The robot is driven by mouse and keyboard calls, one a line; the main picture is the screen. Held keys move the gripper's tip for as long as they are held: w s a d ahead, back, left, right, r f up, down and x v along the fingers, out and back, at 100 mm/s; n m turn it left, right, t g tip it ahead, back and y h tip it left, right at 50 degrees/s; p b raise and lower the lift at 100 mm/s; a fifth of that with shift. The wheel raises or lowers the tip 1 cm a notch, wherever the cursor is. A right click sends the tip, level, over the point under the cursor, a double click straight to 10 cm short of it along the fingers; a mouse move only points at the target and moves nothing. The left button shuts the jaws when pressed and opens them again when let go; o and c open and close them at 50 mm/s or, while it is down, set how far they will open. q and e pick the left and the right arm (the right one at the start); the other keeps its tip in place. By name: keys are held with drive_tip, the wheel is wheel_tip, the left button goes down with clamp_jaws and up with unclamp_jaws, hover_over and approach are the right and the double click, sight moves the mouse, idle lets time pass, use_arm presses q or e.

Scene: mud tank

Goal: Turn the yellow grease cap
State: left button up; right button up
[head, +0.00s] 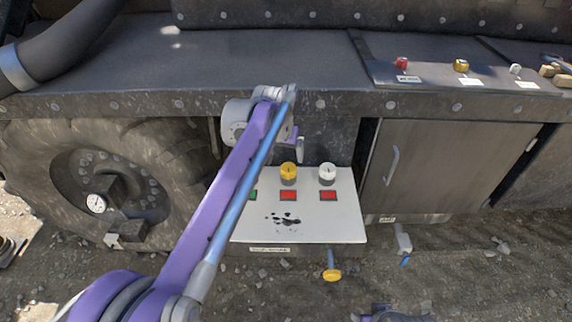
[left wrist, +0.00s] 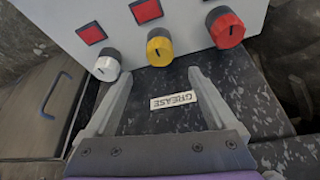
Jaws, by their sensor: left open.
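The yellow grease cap (head: 288,171) stands on the white panel in the head view, between a white cap (head: 327,173) and a part of the panel that my arm hides. In the left wrist view the yellow cap (left wrist: 160,47) has a dark notch on its face and lies just beyond the fingertips, centred between them. A GREASE label (left wrist: 173,100) shows between the fingers. My left gripper (left wrist: 160,75) is open and empty, apart from the cap. In the head view the left gripper (head: 299,150) hangs just behind and above the yellow cap.
A red cap (left wrist: 225,27) and a white cap (left wrist: 106,66) flank the yellow one. Lamps sit on the panel (head: 335,222), with dark stains nearby. A ledge (head: 330,104) overhangs it. A wheel (head: 110,180) stands left, a cabinet door (head: 430,165) right.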

sight(288, 168)
use_arm(q)
drive_tip(key=b+x, duration=0.1)
drive_tip(key=x, duration=0.8)
drive_tip(key=shift+w+f, duration=0.1)
drive_tip(key=shift+f, duration=0.05)
drive_tip(key=shift+c, duration=0.2)
drive_tip(key=c, duration=1.3)
